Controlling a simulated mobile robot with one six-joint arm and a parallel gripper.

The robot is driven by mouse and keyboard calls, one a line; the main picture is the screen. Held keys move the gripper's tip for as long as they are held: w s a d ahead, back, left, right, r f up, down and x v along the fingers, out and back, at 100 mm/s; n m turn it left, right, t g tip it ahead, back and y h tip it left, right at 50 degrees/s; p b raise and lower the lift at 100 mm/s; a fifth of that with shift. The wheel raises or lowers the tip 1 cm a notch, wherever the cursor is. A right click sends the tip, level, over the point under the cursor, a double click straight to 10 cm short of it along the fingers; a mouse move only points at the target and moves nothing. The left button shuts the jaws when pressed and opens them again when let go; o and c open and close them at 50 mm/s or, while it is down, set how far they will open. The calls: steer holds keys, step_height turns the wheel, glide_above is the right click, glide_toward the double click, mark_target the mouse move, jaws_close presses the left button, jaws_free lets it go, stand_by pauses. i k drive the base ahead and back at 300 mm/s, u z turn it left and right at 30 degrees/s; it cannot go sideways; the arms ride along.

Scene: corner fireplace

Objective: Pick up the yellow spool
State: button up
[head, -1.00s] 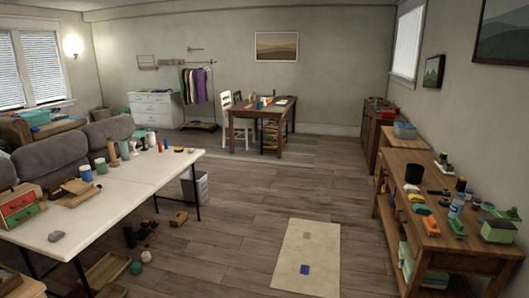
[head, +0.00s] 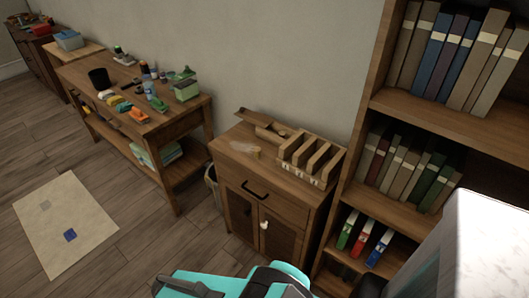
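I cannot make out a yellow spool for certain in the head view. A small yellow item (head: 121,101) lies among other small things on the wooden workbench (head: 85,74), but its shape is too small to tell. Teal and white parts of my own arm show at the bottom and the lower right. The fingertips of my gripper do not show, so what it holds cannot be seen.
A wooden cabinet (head: 262,196) with a slotted wooden rack (head: 311,160) on top stands at the centre. A bookshelf (head: 440,112) stands at its right, and a bin (head: 211,182) at its left. A pale mat (head: 62,208) lies on the open floor at left.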

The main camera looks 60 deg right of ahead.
mark_target(257, 150)
steer(key=z, duration=5)
steer(key=i, duration=0.1)
steer(key=u, duration=3.15)
steer(key=k, duration=0.9)
steer(key=u, duration=0.1)
steer(key=i, duration=0.85)
